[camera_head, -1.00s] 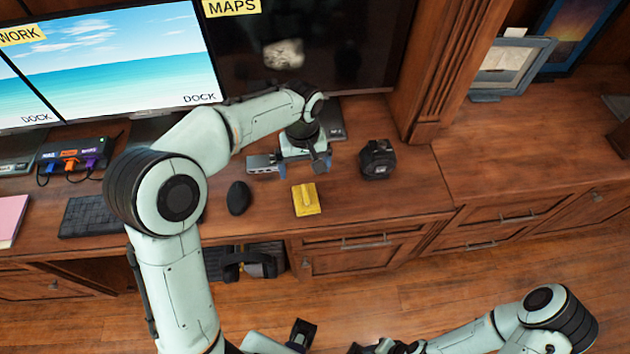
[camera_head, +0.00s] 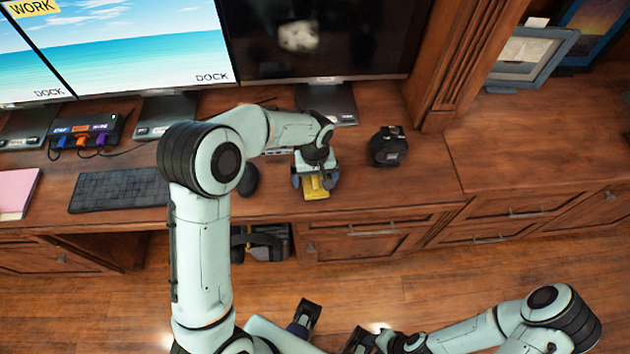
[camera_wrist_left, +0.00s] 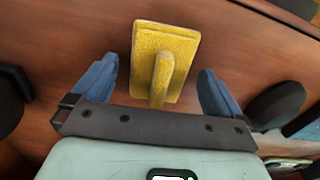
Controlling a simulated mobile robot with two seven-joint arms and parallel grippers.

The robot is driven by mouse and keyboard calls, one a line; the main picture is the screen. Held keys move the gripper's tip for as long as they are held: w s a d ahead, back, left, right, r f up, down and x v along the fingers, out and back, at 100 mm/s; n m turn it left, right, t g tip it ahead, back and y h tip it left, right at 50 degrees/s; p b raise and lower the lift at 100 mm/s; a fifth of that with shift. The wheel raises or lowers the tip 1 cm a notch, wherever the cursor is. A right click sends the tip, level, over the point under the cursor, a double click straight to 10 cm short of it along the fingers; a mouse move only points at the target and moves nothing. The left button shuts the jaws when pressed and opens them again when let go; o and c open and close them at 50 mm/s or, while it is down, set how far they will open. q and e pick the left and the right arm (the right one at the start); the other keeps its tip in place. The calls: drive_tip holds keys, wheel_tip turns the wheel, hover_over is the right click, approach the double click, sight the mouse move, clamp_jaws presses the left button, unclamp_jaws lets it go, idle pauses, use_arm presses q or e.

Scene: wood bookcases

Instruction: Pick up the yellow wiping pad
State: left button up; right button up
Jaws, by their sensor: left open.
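The yellow wiping pad (camera_head: 316,188) lies on the wooden desk near its front edge. In the left wrist view the yellow wiping pad (camera_wrist_left: 165,55) shows its raised handle between my fingers. My left gripper (camera_head: 313,182) is over the pad, coming down from above. Its two blue fingers stand apart on either side of the pad in the left wrist view (camera_wrist_left: 157,92), with visible gaps, so it is open and empty. In the head view it covers part of the pad.
A black boxy object (camera_head: 388,147) stands right of the pad. A black mouse (camera_head: 248,180) and keyboard (camera_head: 120,188) lie to the left. Monitors (camera_head: 135,45) line the back. The desk (camera_head: 410,188) is clear at the front right.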

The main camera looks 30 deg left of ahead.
use_arm(q)
drive_tip(key=shift+f, duration=0.15)
drive_tip(key=c, duration=1.1)
wheel_tip(320, 180, up, 20)
drive_tip(key=p, duration=0.2)
